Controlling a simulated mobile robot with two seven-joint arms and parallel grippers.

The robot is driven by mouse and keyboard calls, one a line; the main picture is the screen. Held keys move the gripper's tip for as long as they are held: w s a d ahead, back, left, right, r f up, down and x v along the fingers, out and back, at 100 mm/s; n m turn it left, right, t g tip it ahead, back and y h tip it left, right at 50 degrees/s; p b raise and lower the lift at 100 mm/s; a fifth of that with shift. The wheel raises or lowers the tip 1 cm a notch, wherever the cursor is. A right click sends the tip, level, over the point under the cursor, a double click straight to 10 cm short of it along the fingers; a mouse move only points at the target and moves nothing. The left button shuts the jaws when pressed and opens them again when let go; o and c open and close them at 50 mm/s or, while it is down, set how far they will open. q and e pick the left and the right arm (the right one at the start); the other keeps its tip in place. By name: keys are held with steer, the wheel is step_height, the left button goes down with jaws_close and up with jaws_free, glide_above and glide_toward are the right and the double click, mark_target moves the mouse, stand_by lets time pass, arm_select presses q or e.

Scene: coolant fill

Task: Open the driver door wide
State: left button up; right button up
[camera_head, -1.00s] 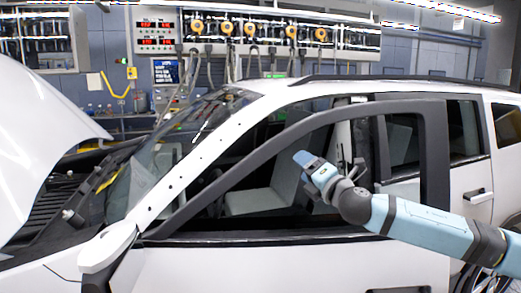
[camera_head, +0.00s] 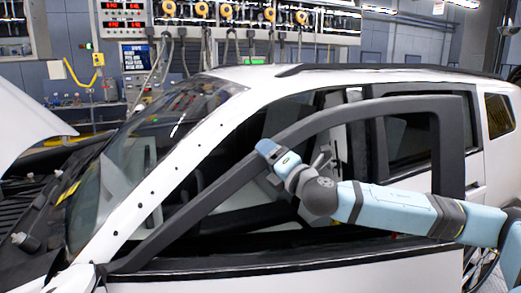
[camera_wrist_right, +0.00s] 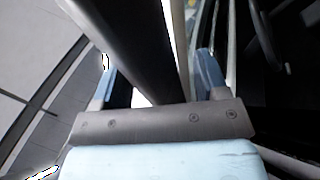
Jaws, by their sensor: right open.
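The driver door (camera_head: 290,278) of the white car stands partly open. Its dark window frame (camera_head: 345,113) stands out from the body and overlaps the rear side window. My right gripper (camera_head: 270,151) is at the slanted front part of this frame, with its arm coming in from the right across the window opening. In the right wrist view the two blue fingers of my right gripper (camera_wrist_right: 157,75) are apart, and a dark bar (camera_wrist_right: 135,45), apparently the window frame, runs between them. I cannot tell whether they touch it. My left gripper is not in view.
The raised white hood (camera_head: 28,120) is at the left, and the windshield (camera_head: 150,150) is beside the door. A bench with gauges and hoses (camera_head: 225,30) stands along the back wall. The rear wheel (camera_head: 482,268) shows at lower right.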

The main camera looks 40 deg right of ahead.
steer(key=shift+w+r, duration=0.15)
steer(key=shift+w, duration=0.1)
steer(key=shift+s, duration=0.1)
steer(key=shift+c, duration=1.3)
jaws_close()
steer(key=shift+a, duration=0.1)
